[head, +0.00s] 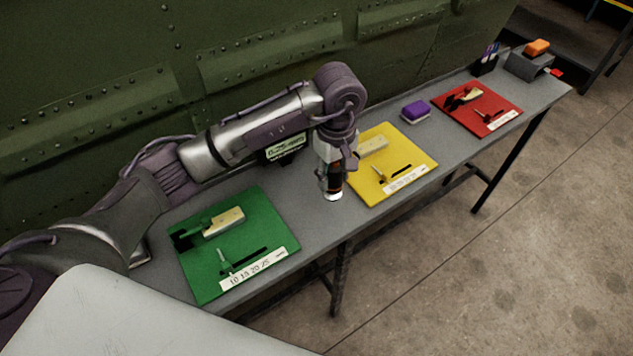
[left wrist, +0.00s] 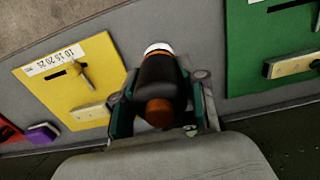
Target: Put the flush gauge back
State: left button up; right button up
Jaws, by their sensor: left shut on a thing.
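My left gripper (head: 331,178) is shut on a short upright cylinder, which I take to be the flush gauge (head: 334,190). The gauge has a black body, an orange band and a white lower end. In the left wrist view the gauge (left wrist: 157,72) sits between the fingers, its orange top facing the camera. The gripper is over the grey bench between the green mat (head: 275,228) and the yellow mat (head: 413,152), close to the yellow mat's left edge. I cannot tell whether the white end touches the bench. My right gripper is not in view.
Each mat holds a pale block and a small tool. Purple block (head: 415,111) lies between the yellow mat and the red mat (head: 507,104). At the far end stand a dark pen cup (head: 486,66) and a grey box (head: 527,66). A green riveted panel (head: 240,50) rises behind the bench.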

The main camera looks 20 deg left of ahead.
pick_arm(q)
jog(key=a+f, duration=0.1)
jog(key=a+f+p, duration=0.1)
jog(key=f, duration=0.1)
jog(key=a+f+p, duration=0.1)
jog(key=f, duration=0.1)
jog(key=shift+s+f, duration=0.15)
jog(key=shift+f, duration=0.25)
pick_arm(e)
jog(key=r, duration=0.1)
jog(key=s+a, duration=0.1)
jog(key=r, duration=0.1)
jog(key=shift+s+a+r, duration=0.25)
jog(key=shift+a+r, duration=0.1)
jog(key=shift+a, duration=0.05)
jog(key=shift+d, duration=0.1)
pick_arm(q)
jog(key=shift+f, duration=0.1)
jog(key=o, duration=1.1)
jog(key=shift+o, duration=0.2)
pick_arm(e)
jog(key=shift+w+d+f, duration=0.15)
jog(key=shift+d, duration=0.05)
